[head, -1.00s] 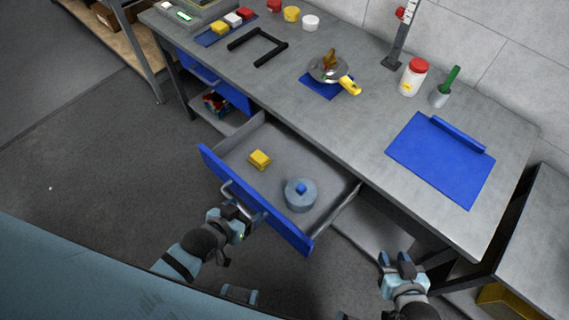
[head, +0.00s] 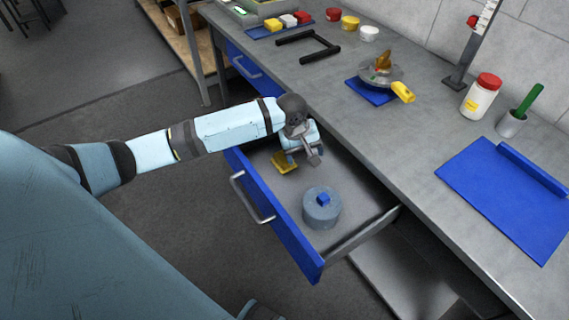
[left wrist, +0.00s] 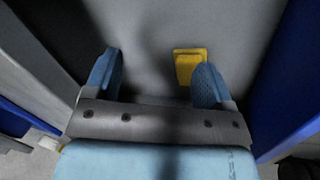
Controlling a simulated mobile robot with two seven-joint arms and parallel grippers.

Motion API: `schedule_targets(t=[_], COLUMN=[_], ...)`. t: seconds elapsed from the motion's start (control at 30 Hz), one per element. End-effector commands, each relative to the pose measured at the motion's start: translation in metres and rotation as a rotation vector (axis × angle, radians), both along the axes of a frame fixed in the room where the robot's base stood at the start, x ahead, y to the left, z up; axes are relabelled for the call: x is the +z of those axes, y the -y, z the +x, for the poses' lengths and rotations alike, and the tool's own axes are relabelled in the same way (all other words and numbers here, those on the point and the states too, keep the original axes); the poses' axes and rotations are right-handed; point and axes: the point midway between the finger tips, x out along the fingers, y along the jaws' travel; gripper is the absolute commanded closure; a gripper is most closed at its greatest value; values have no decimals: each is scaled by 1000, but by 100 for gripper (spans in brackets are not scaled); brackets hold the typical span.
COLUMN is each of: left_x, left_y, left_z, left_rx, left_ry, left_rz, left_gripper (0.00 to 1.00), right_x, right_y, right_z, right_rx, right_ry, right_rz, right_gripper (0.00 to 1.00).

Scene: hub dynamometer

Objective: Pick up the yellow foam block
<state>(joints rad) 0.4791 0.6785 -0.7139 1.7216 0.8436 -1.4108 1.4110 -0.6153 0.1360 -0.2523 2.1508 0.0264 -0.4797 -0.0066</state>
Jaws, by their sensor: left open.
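The yellow foam block (head: 281,164) lies on the floor of the open drawer (head: 345,230), towards its left end. My left gripper (head: 303,158) is over the drawer, just right of the block in the head view, and partly covers it. In the left wrist view the block (left wrist: 186,66) shows beyond the open fingers (left wrist: 157,78), close to the right finger, which hides part of its lower edge. Nothing is between the fingers. My right gripper is not in view.
A grey-blue round container with a blue knob (head: 322,207) stands in the same drawer, right of the block. The blue drawer front (head: 275,225) and the workbench edge border the drawer. A scale-like pan (head: 380,72) and a white jar (head: 481,97) stand on the bench above.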

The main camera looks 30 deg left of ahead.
Motion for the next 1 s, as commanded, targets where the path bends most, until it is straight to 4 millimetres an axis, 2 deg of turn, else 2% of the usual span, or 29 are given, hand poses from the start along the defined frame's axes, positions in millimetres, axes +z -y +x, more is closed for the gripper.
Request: schedule_targets(t=[0.03, 0.2, 0.3, 0.4, 0.47, 0.7, 0.8, 1.0], left_x=[-3, 20, 31, 32, 26, -22, -37, -50], left_y=[-21, -66, -80, -86, -87, -87, -86, -86], left_z=[12, 25, 28, 28, 28, 27, 28, 27], left_rx=[76, 297, 372, 406, 413, 411, 410, 409], left_ry=[-38, -159, -194, -213, -217, -216, -214, -213], left_rz=[32, 103, 126, 136, 138, 138, 136, 136], left_gripper=[23, 23, 23, 23, 23, 23, 23, 23], right_x=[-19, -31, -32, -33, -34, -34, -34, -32], right_y=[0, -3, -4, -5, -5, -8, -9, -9], right_z=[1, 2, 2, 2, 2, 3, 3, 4], right_rx=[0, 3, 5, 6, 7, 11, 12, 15], right_ry=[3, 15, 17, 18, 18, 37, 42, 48], right_rz=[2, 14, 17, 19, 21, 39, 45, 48], right_gripper=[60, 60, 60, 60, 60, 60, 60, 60])
